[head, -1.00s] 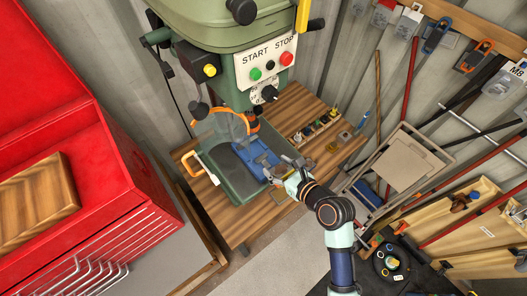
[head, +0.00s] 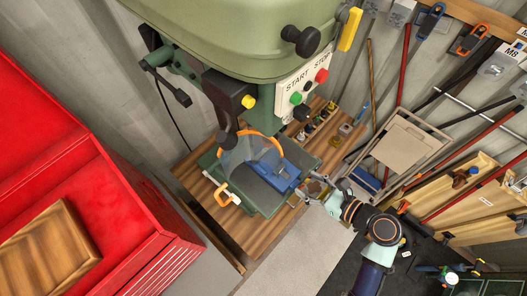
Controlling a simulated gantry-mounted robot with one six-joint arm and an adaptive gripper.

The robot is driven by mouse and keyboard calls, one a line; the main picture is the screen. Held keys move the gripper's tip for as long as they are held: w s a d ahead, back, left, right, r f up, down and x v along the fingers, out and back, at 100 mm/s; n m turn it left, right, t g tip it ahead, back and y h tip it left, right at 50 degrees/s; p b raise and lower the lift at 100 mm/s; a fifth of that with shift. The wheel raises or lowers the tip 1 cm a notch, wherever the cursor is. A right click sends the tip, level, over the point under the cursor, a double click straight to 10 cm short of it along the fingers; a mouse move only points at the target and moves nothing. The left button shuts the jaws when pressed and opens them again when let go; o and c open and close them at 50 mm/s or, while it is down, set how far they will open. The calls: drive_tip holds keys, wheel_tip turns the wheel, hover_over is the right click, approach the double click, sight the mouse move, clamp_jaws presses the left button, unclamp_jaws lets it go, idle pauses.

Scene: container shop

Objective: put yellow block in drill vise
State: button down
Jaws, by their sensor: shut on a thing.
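The blue drill vise (head: 284,178) sits on the green drill press table (head: 262,207), below the drill head. My gripper (head: 305,187) is at the right end of the vise, low over the bench side, with its fingers pointing left toward the vise. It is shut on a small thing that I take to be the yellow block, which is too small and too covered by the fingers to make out. I cannot tell whether the gripper touches the vise.
The clear, orange-rimmed guard (head: 247,152) hangs over the vise's left part. The green drill press head (head: 250,40) is above. A rack of small parts (head: 318,125) stands behind on the wooden bench (head: 190,160). A red tool cabinet (head: 95,190) fills the left.

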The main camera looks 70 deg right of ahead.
drive_tip(key=shift+r, duration=0.1)
drive_tip(key=w+d, duration=0.2)
drive_tip(key=w, duration=0.3)
drive_tip(key=w+d+p, duration=0.1)
drive_tip(key=w+d, duration=0.1)
drive_tip(key=w, duration=0.3)
drive_tip(key=w+d+p, duration=0.1)
drive_tip(key=w+d, duration=0.2)
drive_tip(key=w, duration=0.2)
drive_tip(key=shift+w+r, duration=0.1)
drive_tip(key=shift+w, duration=0.3)
drive_tip(key=shift+w+d+f, duration=0.15)
drive_tip(key=shift+w+f, duration=0.1)
drive_tip(key=shift+s+f, duration=0.1)
drive_tip(key=shift+f, duration=0.5)
drive_tip(key=shift+f, duration=0.6)
drive_tip(key=shift+c, duration=0.9)
unclamp_jaws()
drive_tip(key=shift+f, duration=0.1)
